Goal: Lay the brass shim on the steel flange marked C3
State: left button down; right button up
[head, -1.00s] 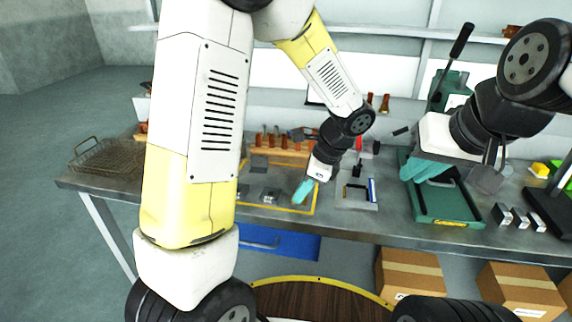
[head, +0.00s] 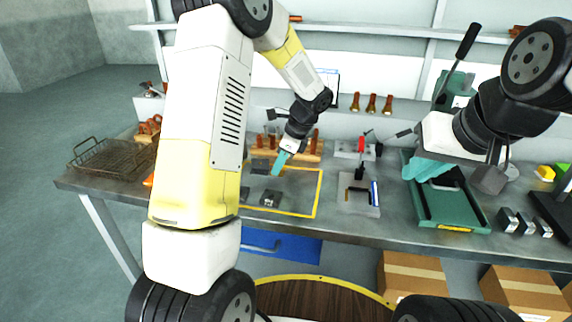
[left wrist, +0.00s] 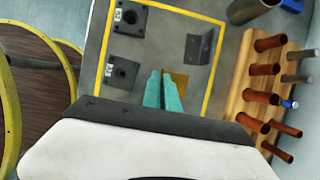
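My left gripper (head: 278,168) points down over the yellow-outlined area of the bench. In the left wrist view its two teal fingers (left wrist: 162,82) are close together with a thin gap. A brass-coloured flat piece, the brass shim (left wrist: 179,82), shows just beside and behind the right finger; I cannot tell whether the fingers touch it. Two dark square flanges with round bosses, an upper flange (left wrist: 130,17) and a lower flange (left wrist: 122,73), carry small white labels too small to read surely. My right gripper (head: 428,170) hangs over the green press base; its finger gap is unclear.
A dark angle bracket (left wrist: 200,48) stands inside the yellow outline (head: 318,195). A wooden rack (left wrist: 250,90) with several handled tools is behind. A grey fixture plate (head: 358,204) is to the right, then the green press (head: 450,205). A mesh basket (head: 108,157) sits far left.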

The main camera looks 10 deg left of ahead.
pick_arm(q)
jog(key=shift+w+a+f, duration=0.15)
jog(key=shift+w+f, duration=0.05)
jog(key=shift+f, duration=0.7)
jog(key=shift+w+a+f, duration=0.15)
jog(key=shift+f, duration=0.75)
jog(key=shift+f, duration=0.2)
jog(key=c, duration=1.6)
grip_release()
jog(key=shift+c, duration=0.2)
jog(key=shift+r, duration=0.1)
